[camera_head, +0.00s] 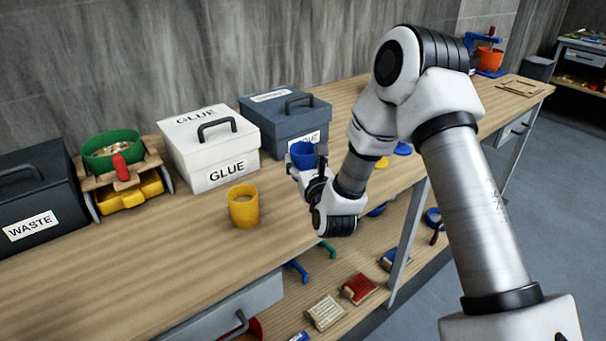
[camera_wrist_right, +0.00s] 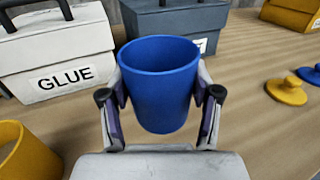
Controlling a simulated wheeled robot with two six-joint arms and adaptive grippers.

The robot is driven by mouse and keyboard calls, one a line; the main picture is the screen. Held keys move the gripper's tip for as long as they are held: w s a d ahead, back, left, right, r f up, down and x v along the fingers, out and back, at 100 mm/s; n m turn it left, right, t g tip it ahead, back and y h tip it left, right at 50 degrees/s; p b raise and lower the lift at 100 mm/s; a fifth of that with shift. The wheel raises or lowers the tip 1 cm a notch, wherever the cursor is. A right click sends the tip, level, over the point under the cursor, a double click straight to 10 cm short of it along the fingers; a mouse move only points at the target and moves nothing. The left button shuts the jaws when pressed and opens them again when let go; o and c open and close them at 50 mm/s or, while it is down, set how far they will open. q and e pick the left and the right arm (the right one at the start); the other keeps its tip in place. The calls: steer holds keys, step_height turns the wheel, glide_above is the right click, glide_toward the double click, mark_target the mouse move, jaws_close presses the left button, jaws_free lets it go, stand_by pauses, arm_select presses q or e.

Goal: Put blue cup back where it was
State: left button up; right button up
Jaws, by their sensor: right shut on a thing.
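The blue cup (camera_head: 303,155) is held upright by my right gripper (camera_head: 311,176) in front of the dark grey box. In the right wrist view the blue cup (camera_wrist_right: 160,85) sits between the two fingers of my right gripper (camera_wrist_right: 160,100), which touch it on both sides. Whether its base touches the bench is hard to tell. A yellow cup (camera_head: 243,206) stands on the bench to its left, and it also shows in the right wrist view (camera_wrist_right: 28,155). My left gripper is in neither view.
A white GLUE box (camera_head: 208,150) and a dark grey box (camera_head: 285,120) stand behind the cups. A WASTE box (camera_head: 38,200) and a green sieve (camera_head: 111,152) are further left. Yellow (camera_wrist_right: 286,91) and blue knobbed discs (camera_wrist_right: 311,74) lie to the right. The bench's front left is clear.

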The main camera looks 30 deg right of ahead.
steer(key=f, duration=0.3)
steer(key=w+f, duration=0.1)
steer(key=f, duration=0.1)
steer(key=shift+d+f, duration=0.1)
steer(key=shift+d, duration=0.25)
steer(key=shift+s+a, duration=0.2)
steer(key=shift+s, duration=0.1)
steer(key=o, duration=1.3)
steer(key=shift+w+d, duration=0.1)
steer(key=shift+w, duration=0.05)
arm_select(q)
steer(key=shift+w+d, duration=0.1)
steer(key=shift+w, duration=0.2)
arm_select(e)
steer(key=shift+r+p, duration=0.3)
steer(key=b+v, duration=0.1)
steer(key=v, duration=0.5)
steer(key=b+v, duration=0.2)
steer(key=v, duration=0.3)
steer(key=shift+s+f, duration=0.2)
steer(key=shift+s, duration=0.15)
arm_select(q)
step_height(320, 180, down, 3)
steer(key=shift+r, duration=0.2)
arm_select(e)
steer(key=shift+s+r, duration=0.1)
steer(key=shift+s, duration=0.05)
